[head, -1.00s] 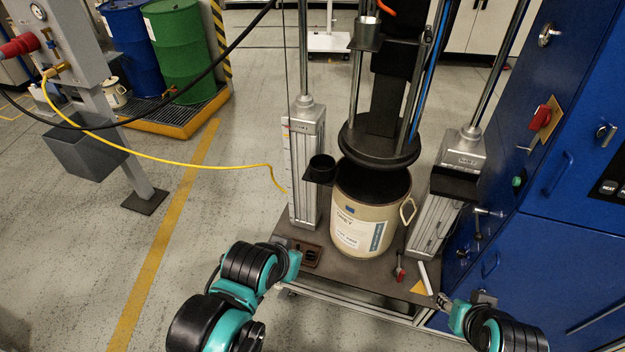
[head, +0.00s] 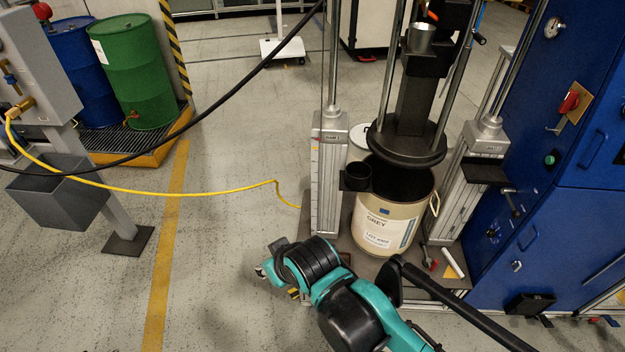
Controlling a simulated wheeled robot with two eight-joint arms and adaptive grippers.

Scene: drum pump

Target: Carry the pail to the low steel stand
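The pail (head: 386,228) is cream with a white label reading GREY and a wire handle at its right side. It stands upright and open on the dark base plate of the drum pump, between two silver columns. The round black follower plate (head: 405,148) hangs just above its open mouth. One teal and black arm of mine reaches in from the bottom, in front of the pump base and apart from the pail. I cannot identify a low steel stand in this view.
A black bar (head: 462,308) crosses in front of the pump base. Blue cabinets (head: 555,220) stand close on the right. A yellow hose (head: 150,191) and a black hose (head: 230,97) cross the left side.

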